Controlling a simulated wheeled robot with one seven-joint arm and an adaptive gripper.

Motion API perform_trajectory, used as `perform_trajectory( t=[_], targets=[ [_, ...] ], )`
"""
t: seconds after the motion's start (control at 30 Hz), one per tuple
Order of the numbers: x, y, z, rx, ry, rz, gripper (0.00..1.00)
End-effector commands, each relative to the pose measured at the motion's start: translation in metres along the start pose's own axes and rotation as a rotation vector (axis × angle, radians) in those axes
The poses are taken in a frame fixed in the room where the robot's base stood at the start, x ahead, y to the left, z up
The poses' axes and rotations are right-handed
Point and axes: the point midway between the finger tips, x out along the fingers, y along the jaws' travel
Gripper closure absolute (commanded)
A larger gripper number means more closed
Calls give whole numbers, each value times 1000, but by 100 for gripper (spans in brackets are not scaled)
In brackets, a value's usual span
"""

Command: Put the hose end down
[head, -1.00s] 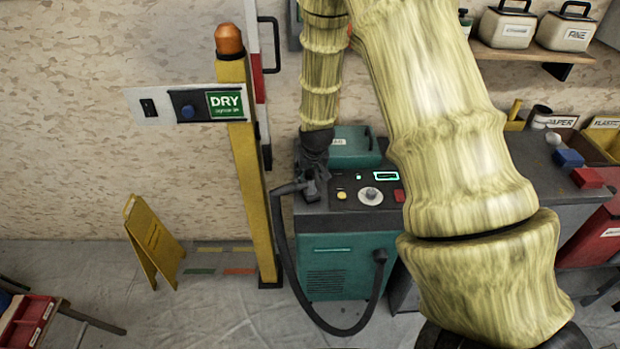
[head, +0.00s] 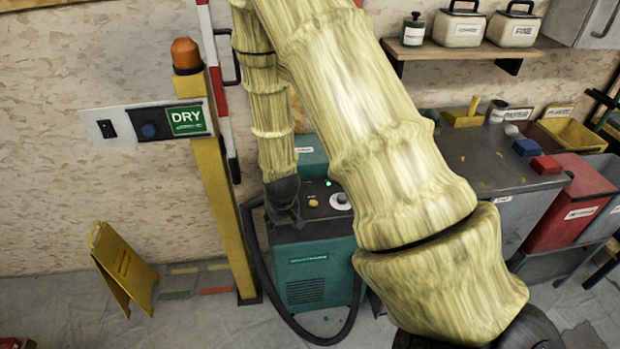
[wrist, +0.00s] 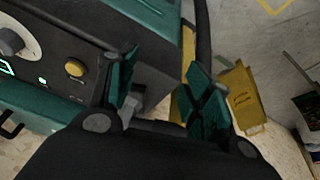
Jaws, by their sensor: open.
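The dark hose (head: 262,280) loops down the left side of the teal machine (head: 308,262) and along the floor in the head view. It also shows as a dark band in the wrist view (wrist: 203,35). I cannot make out the hose end itself; my gripper covers that area. My gripper (head: 284,210) is at the machine's top left edge in the head view, partly dark against it. In the wrist view its teal fingers (wrist: 162,68) stand apart, with no clear grip on anything. A small grey piece shows low between them, and I cannot tell what it is.
A yellow post (head: 228,190) with a DRY sign (head: 188,120) stands close left of the machine. A yellow floor sign (head: 122,270) stands farther left. A grey workbench (head: 485,160) and red bin (head: 568,205) are at the right.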

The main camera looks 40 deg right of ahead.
Motion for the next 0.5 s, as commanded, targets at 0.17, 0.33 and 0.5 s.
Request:
perform_trajectory(
  t=[0.17,0.33,0.5],
  targets=[
    [40,-16,86,-75,-72,-5,50],
    [64,-29,166,-141,-136,-21,50],
    [75,-38,248,-197,-201,-46,50]
  ],
)
